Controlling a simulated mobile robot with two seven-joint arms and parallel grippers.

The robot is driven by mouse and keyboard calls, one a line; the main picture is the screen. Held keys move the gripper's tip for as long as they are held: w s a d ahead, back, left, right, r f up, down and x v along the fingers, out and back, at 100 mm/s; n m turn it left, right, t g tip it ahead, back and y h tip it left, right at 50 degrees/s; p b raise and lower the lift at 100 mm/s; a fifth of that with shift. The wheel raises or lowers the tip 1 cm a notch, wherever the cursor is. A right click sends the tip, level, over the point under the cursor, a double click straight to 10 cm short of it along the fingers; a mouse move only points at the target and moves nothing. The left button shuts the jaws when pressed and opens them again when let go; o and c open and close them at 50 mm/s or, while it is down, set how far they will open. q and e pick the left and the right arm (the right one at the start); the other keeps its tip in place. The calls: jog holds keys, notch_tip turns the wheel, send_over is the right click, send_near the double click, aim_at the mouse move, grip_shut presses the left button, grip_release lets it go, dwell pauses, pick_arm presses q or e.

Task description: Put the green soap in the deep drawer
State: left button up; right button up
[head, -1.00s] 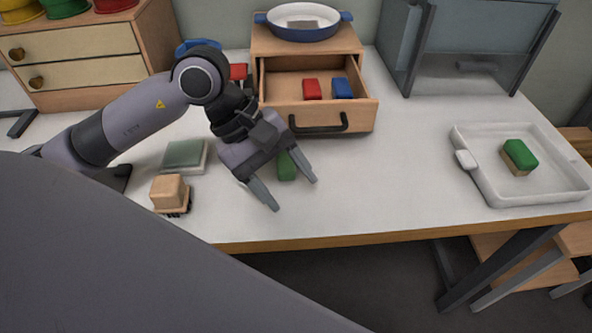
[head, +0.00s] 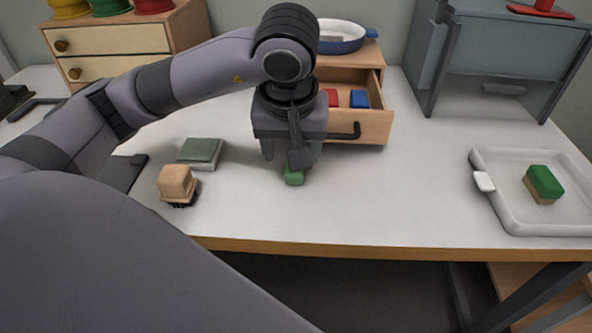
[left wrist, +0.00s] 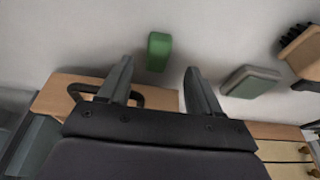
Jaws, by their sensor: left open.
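The green soap (head: 294,178), a small green block, lies on the white table in front of the open wooden drawer. It also shows in the left wrist view (left wrist: 159,52), between and just beyond the fingertips. My left gripper (head: 292,160) points down over it, open and empty; its fingers (left wrist: 158,78) appear apart from the soap. The drawer (head: 368,128) is pulled out and holds a red block (head: 331,97) and a blue block (head: 359,98). My left arm hides the drawer's left part. My right gripper is not in view.
A white tray (head: 483,208) at right holds a green-topped tan block (head: 544,183). A tan-backed brush (head: 176,184) and a grey-green box (head: 200,152) are left of the soap. The table between soap and tray is clear.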

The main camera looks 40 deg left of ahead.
aim_at(290, 178)
pick_arm(q)
jog(key=x, duration=0.5)
jog(key=shift+w+a+f+b, duration=0.1)
jog(key=shift+w+b, duration=0.25)
jog(key=shift+w, duration=0.05)
grip_shut()
